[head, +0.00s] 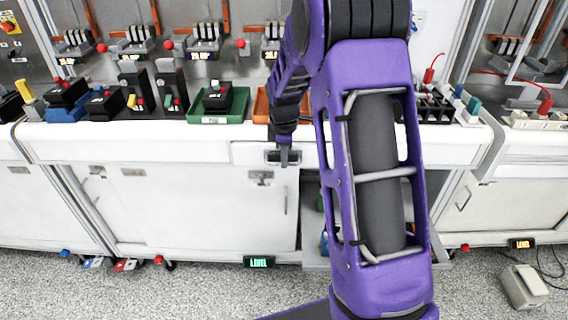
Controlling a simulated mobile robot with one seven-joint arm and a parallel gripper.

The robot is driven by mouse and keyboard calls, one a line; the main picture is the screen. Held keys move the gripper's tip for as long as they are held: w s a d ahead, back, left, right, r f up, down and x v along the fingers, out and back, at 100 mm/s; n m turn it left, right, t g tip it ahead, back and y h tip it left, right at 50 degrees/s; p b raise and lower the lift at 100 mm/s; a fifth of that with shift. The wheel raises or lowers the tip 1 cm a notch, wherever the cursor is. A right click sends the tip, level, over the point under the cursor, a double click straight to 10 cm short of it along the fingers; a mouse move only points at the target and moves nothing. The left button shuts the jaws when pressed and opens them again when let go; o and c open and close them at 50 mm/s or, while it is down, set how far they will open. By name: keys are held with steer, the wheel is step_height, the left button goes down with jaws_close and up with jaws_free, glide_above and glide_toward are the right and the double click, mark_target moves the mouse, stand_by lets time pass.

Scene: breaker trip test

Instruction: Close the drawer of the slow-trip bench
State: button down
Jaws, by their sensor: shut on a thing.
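The white drawer (246,153) sits just under the bench top, in the middle of the bench. I cannot tell from this view how far it stands out. Its dark handle (271,157) is partly behind my gripper. My gripper (284,160) points down at the drawer front and is shut on the handle. My purple arm hides the drawer's right part and the bench behind it. The white bench (190,140) carries a row of test gear.
A green tray (235,136) with a dark breaker stands on the bench, left of my gripper. An orange tray (261,106) is partly hidden beside it. Below, an open compartment (313,225) shows partly behind my arm. A grey box (524,287) lies on the floor at right.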

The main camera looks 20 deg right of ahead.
steer(key=shift+w+d, duration=0.3)
steer(key=shift+w, duration=0.65)
steer(key=shift+r, duration=0.1)
steer(key=c, duration=0.9)
jaws_free()
steer(key=shift+w, duration=0.1)
steer(key=s+r, duration=0.1)
steer(key=r, duration=0.4)
steer(key=s+r+p, duration=0.1)
steer(key=r, duration=0.5)
steer(key=s+a+r+p, duration=0.1)
steer(key=r, duration=0.5)
steer(key=shift+s, duration=0.2)
